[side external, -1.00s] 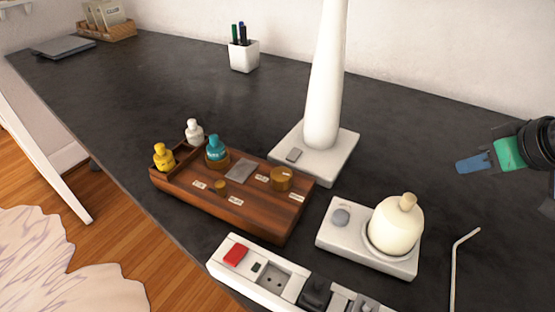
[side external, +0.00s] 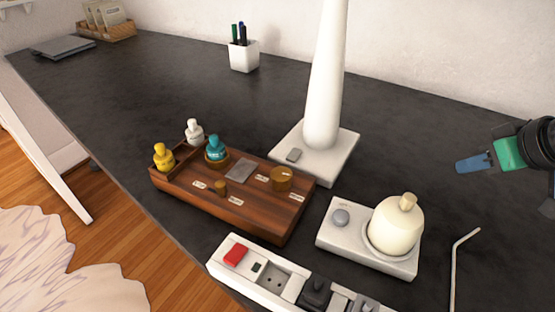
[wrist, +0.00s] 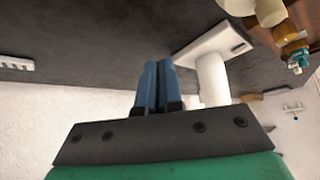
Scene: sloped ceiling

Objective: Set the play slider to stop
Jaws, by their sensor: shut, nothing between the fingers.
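The wooden box (side external: 235,210) sits left of centre on the dark desk in the side view, and part of it shows at the upper right of the wrist view (wrist: 285,32). On its top are a small brass knob (side external: 221,187) between two paper labels, a larger round brass knob (side external: 281,178) with labels around it, and a grey plate (side external: 241,171). The label words are too small to read, so I cannot tell which part is the play slider or its setting. My gripper (side external: 460,165) is shut and empty at the far right, well away from the box. Its blue fingers (wrist: 158,65) are together.
A tall white lamp-like column on a base (side external: 320,165) stands behind the box. A white device with a cream bottle (side external: 397,228) stands between the box and my gripper. A power strip (side external: 290,285) lies in front. Small bottles (side external: 215,150) stand at the box's left end.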

